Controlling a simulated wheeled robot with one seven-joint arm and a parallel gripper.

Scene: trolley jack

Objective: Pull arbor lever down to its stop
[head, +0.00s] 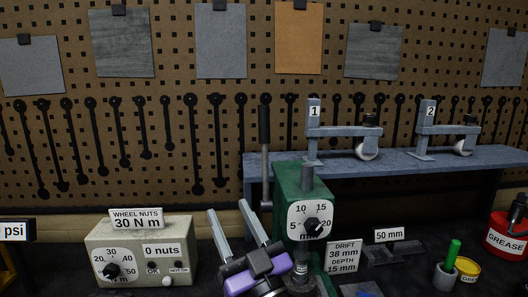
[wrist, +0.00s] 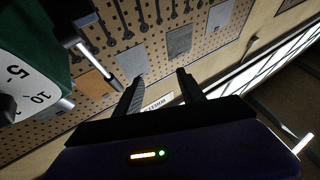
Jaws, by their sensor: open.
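The green arbor press (head: 288,190) stands on the bench right of my gripper, with a white dial (head: 310,220) on its front. Its arbor lever (head: 265,160) stands upright at the press's left side, a grey rod with a black grip (head: 264,126) on top. My gripper (head: 228,207) is open and empty, left of the press and below the lever's grip, apart from the lever. In the wrist view, the fingers (wrist: 160,78) point toward the pegboard with nothing between them. The press (wrist: 45,35) and what looks like the lever rod (wrist: 88,57) are left of them.
A wheel nuts box (head: 138,250) stands left of my gripper. Behind the press is a grey shelf (head: 390,165) with two numbered fixtures. At right are a green-handled tool (head: 452,254), a yellow tin (head: 467,268) and a red grease can (head: 506,236). A pegboard (head: 180,95) closes the back.

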